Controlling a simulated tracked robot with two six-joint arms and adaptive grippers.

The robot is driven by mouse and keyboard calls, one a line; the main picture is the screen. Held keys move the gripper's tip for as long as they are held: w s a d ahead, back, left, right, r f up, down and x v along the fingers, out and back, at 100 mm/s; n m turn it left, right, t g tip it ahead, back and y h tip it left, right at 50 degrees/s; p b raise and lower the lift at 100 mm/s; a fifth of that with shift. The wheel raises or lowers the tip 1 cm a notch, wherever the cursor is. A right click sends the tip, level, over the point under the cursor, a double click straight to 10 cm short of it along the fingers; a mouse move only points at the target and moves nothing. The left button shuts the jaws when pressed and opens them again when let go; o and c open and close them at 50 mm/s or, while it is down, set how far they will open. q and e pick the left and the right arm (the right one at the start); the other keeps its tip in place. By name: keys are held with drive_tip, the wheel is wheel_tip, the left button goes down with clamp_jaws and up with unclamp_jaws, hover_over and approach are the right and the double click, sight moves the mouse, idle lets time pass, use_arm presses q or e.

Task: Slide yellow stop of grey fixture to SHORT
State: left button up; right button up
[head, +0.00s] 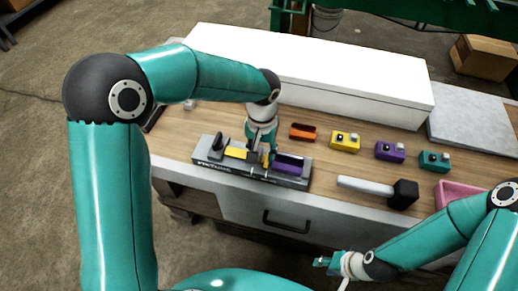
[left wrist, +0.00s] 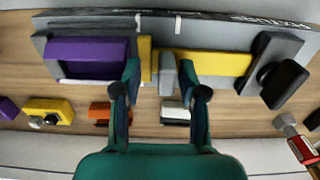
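The grey fixture (head: 214,170) lies along the front of the bench, with a black knob at its left end and a purple block (head: 287,164) at its right. Its yellow stop (head: 237,153) shows as a long yellow bar; in the left wrist view the bar (left wrist: 220,62) lies beside a grey upright block (left wrist: 167,76) and a taller yellow plate (left wrist: 145,60). My left gripper (left wrist: 160,75) is down at the fixture, fingers apart, one each side of the plate and grey block; firm contact cannot be told. My right gripper (head: 328,263) hangs in front of the bench, apparently empty.
Behind the fixture stand an orange tray (head: 303,132) and yellow (head: 345,142), purple (head: 390,152) and teal (head: 434,161) blocks. A black-headed mallet (head: 404,194) lies to the right, near a pink bin (head: 457,195). A long white box (head: 310,75) closes off the back.

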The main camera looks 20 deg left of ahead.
use_arm(q)
drive_tip(key=shift+a, duration=0.1)
wheel_tip(320, 180, up, 12)
idle(0.6)
drive_tip(key=shift+f, duration=0.15)
